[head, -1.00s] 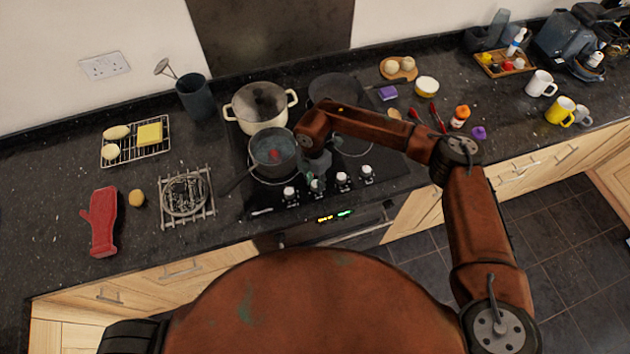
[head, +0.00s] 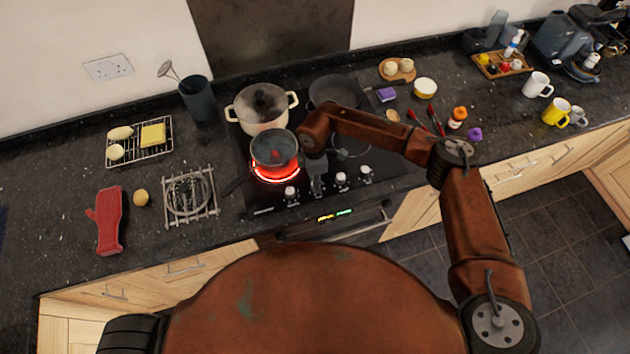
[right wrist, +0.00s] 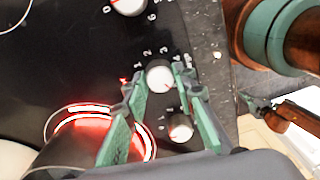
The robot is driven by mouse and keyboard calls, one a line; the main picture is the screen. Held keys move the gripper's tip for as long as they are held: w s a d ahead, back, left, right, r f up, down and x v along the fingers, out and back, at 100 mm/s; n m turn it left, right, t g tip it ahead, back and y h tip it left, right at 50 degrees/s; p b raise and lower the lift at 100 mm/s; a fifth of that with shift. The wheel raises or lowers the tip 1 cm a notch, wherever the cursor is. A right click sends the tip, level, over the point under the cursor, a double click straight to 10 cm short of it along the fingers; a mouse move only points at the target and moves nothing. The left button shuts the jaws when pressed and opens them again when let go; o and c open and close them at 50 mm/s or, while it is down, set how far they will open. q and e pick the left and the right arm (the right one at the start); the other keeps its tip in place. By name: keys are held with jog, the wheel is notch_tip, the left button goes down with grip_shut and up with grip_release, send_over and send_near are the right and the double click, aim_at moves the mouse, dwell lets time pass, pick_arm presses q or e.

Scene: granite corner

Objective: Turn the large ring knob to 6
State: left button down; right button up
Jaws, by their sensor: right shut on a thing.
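A row of white control knobs runs along the front of the black hob. In the head view the knobs on either side of my right gripper (head: 317,188) show, such as the left one (head: 291,193) and one to the right (head: 341,180). My right gripper is shut on a white knob; the right wrist view shows this knob (right wrist: 160,76) between the green fingertips (right wrist: 160,80). Numbers are printed around it, but its pointer is not clear. The front left ring (head: 275,174) glows red under a dark saucepan (head: 272,148).
A cream pot (head: 262,106) stands behind the saucepan and a dark frying pan (head: 335,92) at the back right. The saucepan's handle points left. A wire trivet (head: 190,197) and red oven mitt (head: 110,220) lie on the counter to the left.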

dwell(0.3)
jog(key=o, duration=1.2)
jog(key=shift+c, duration=0.2)
notch_tip(320, 180, up, 12)
jog(key=shift+w, duration=0.3)
jog(key=shift+a, duration=0.1)
